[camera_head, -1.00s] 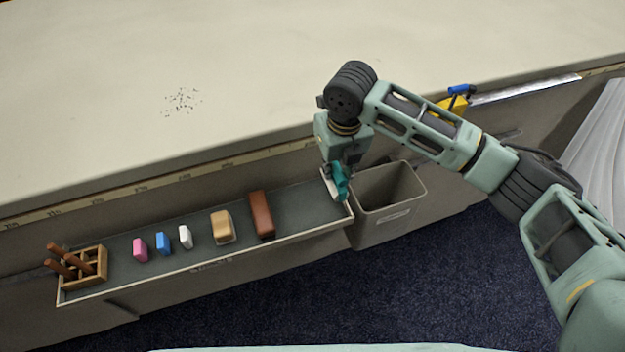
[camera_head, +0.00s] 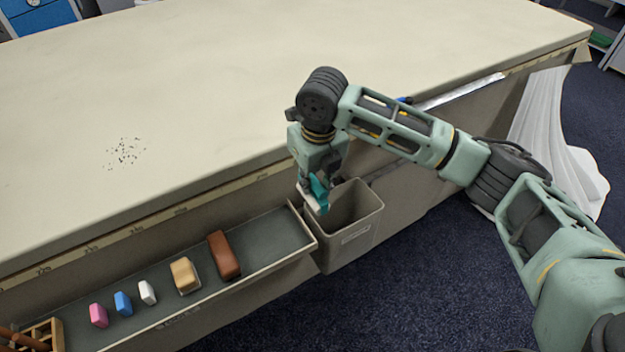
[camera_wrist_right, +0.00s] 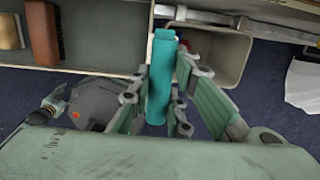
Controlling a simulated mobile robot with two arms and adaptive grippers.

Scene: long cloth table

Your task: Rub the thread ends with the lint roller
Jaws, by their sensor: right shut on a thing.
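The thread ends (camera_head: 125,153) are a patch of small dark specks on the pale cloth table (camera_head: 330,45), at the left in the head view. My right gripper (camera_head: 317,183) is shut on the lint roller (camera_head: 320,195), which has a teal handle and a whitish part beside it. It holds the roller by the right end of the tray and the bin, well away from the specks. In the right wrist view the teal handle (camera_wrist_right: 160,78) stands between the fingers; the roller's far end is largely hidden. My left gripper is not seen.
A grey tray (camera_head: 283,229) hangs along the table's front with pink, blue and white pieces, a tan block, a brown block (camera_head: 223,256) and a wooden rack (camera_head: 42,337). A grey bin (camera_head: 358,228) stands at its right. The tabletop around the specks is clear.

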